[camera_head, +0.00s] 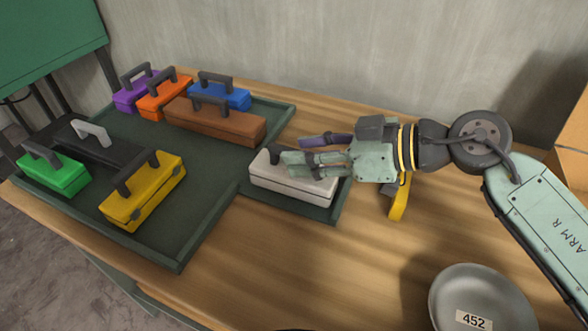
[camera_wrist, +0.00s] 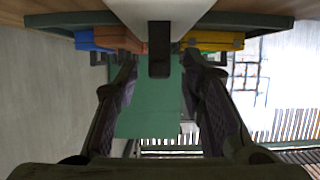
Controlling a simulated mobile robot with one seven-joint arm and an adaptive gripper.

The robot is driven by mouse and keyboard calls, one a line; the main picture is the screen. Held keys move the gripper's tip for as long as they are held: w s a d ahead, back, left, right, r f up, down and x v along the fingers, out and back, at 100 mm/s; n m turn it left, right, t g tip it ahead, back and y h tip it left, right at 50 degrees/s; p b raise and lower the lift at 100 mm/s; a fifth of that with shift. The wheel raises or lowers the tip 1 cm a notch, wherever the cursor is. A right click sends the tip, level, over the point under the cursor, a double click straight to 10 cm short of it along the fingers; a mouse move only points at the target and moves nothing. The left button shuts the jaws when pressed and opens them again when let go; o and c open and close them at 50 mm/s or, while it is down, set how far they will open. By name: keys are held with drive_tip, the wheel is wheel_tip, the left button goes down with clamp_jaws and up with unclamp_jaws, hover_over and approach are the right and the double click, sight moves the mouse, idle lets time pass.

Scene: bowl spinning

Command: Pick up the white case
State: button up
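The white case (camera_head: 290,185) lies on the small right-hand section of the dark green tray (camera_head: 212,228). Its dark handle (camera_head: 275,155) is partly hidden behind my gripper in the head view. My gripper (camera_head: 295,149) is just above the case, pointing left, with its fingers apart. In the wrist view, the white case (camera_wrist: 190,8) is at the top centre. Its dark handle (camera_wrist: 159,52) lies between the two spread fingers of my gripper (camera_wrist: 160,68), with a gap visible on each side. I see no contact with the handle.
Brown (camera_head: 215,121), blue (camera_head: 220,94), orange (camera_head: 165,97), purple (camera_head: 132,94), black (camera_head: 95,145), green (camera_head: 60,172) and yellow (camera_head: 143,192) cases lie in the tray. A grey bowl labelled 452 (camera_head: 480,290) is on the table at front right. A wall stands behind.

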drive_tip(key=shift+w+a+f, duration=0.25)
drive_tip(key=shift+a, duration=0.3)
drive_tip(key=shift+c, duration=0.4)
clamp_jaws()
idle(0.3)
